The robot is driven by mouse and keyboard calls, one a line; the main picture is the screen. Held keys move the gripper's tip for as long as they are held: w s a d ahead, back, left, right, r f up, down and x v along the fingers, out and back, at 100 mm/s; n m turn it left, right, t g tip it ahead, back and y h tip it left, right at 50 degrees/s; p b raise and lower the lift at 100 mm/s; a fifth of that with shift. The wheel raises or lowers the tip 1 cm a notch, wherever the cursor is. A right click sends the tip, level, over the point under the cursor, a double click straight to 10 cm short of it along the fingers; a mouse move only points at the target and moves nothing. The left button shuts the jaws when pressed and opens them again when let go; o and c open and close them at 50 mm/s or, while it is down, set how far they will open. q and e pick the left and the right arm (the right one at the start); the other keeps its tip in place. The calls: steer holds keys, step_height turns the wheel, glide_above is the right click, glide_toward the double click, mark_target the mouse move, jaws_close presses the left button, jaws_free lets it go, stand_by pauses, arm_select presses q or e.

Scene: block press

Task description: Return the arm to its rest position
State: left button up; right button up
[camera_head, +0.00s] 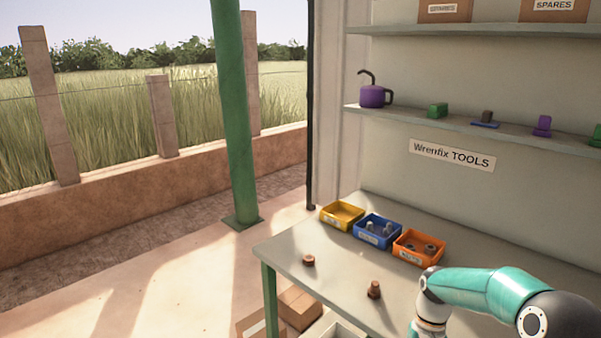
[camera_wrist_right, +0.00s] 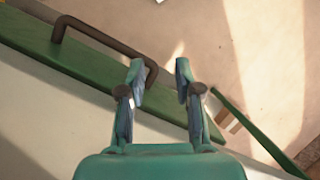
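My right arm (camera_head: 480,290), teal with a dark joint, reaches in from the lower right of the head view over the workbench (camera_head: 290,250). Its gripper is outside the head view. In the right wrist view my right gripper (camera_wrist_right: 160,70) has its two fingers apart with nothing held between them. Behind the fingers is a green beam (camera_wrist_right: 60,65) with a dark brown bar handle (camera_wrist_right: 95,32). Whether the fingers touch it cannot be told. My left arm and gripper are in neither view.
Yellow (camera_head: 342,215), blue (camera_head: 377,231) and orange (camera_head: 418,247) bins line the bench's back. Two small brown pieces stand on it, one at left (camera_head: 308,260), one nearer my arm (camera_head: 374,290). Cardboard boxes (camera_head: 298,306) lie below. A green post (camera_head: 235,110) stands left.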

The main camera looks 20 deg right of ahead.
steer(key=s+a+f+n+t, duration=0.1)
steer(key=s+a+f, duration=0.3)
steer(key=a+f, duration=0.2)
steer(key=s+a+f+n+t+y, duration=0.1)
steer(key=s+a+f, duration=0.3)
steer(key=a+f, duration=0.3)
steer(key=s+a+f+n+t, duration=0.1)
steer(key=s+a+f, duration=0.3)
steer(key=a, duration=0.9)
steer(key=shift+f+n+t, duration=0.3)
steer(key=shift+f+n, duration=0.2)
steer(key=shift+f, duration=0.65)
